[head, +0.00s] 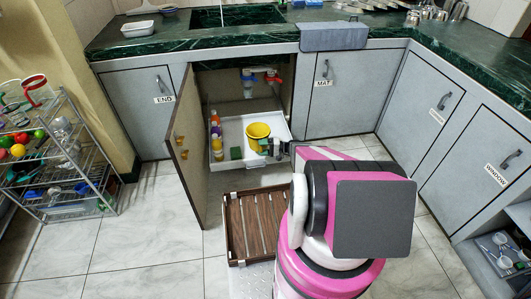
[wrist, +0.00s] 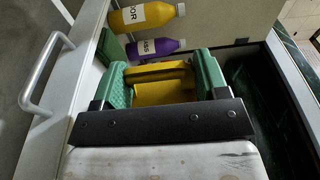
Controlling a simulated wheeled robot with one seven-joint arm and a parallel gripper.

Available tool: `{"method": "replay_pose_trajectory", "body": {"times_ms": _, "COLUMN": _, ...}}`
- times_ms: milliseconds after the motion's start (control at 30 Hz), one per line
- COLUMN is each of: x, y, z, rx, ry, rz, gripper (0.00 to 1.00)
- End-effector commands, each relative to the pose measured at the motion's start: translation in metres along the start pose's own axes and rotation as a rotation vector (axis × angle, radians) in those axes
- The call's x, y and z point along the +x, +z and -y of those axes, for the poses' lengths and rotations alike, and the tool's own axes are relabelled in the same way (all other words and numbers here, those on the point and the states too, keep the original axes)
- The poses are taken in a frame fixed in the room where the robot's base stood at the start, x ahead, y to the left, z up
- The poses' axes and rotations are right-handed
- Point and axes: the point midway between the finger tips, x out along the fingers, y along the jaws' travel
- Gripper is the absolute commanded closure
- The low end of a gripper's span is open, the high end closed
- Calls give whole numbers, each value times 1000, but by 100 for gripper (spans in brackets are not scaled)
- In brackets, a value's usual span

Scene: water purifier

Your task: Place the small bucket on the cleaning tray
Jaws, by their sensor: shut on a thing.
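The small yellow bucket (head: 257,130) is at the white pull-out tray (head: 222,161) in the open under-sink cabinet. I take this tray, with bottles in it, as the cleaning tray. My gripper (head: 268,146) reaches in from the right and is shut on the bucket. In the wrist view, my gripper (wrist: 162,72) has its green fingers at either side of the yellow bucket (wrist: 152,72). The black crossbar hides the near part of the bucket. I cannot tell whether the bucket's bottom touches the tray.
Bottles (head: 216,140) and a green sponge (head: 236,153) are left of the bucket. The open cabinet door (head: 187,145) stands at the left. Red and blue valves (head: 262,77) hang above. A wooden slatted crate (head: 257,222) lies on the floor in front.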

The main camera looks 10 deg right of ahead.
Motion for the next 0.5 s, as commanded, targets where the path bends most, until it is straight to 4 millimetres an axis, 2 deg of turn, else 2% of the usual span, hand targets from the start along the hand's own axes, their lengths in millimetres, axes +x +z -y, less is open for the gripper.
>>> {"method": "replay_pose_trajectory", "body": {"times_ms": 33, "x": -6, "y": -10, "z": -8, "rx": 0, "ry": 0, "rz": 0, "gripper": 59}}
{"method": "replay_pose_trajectory", "body": {"times_ms": 167, "x": -17, "y": -20, "z": -16, "rx": 0, "ry": 0, "rz": -1, "gripper": 59}}
{"method": "replay_pose_trajectory", "body": {"times_ms": 367, "x": -20, "y": -22, "z": -22, "rx": 0, "ry": 0, "rz": 0, "gripper": 59}}
{"method": "replay_pose_trajectory", "body": {"times_ms": 500, "x": -20, "y": -23, "z": -40, "rx": 1, "ry": 0, "rz": 0, "gripper": 59}}
